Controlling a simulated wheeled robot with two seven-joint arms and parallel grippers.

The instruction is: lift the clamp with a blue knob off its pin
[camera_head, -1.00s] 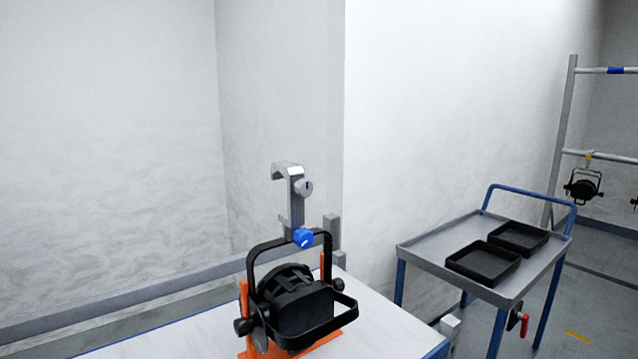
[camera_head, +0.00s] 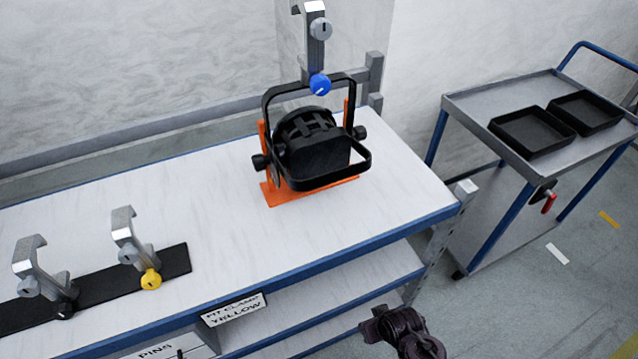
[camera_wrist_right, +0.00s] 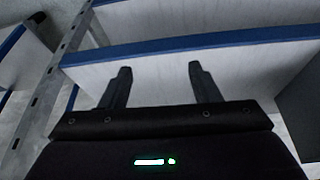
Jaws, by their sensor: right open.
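The clamp with the blue knob (camera_head: 314,52) stands upright on top of the yoke of a black par can (camera_head: 312,145) in the head view. Its blue knob (camera_head: 320,84) is at its foot and a silver knob is higher up; its hook is partly cut off by the top edge. Its pin cannot be made out. My right gripper (camera_wrist_right: 160,82) is open and empty in the right wrist view, in front of the bench. In the head view its dark arm end (camera_head: 400,332) is low, well apart from the clamp. My left gripper is not in view.
The par can sits on an orange stand (camera_head: 282,196) on the white bench (camera_head: 225,205). A black strip (camera_head: 176,262) at left holds a yellow-knob clamp (camera_head: 126,238) and a dark-knob clamp (camera_head: 30,265). A sign (camera_head: 235,309) reads "FIT CLAMP YELLOW". A trolley (camera_head: 477,108) with black trays stands right.

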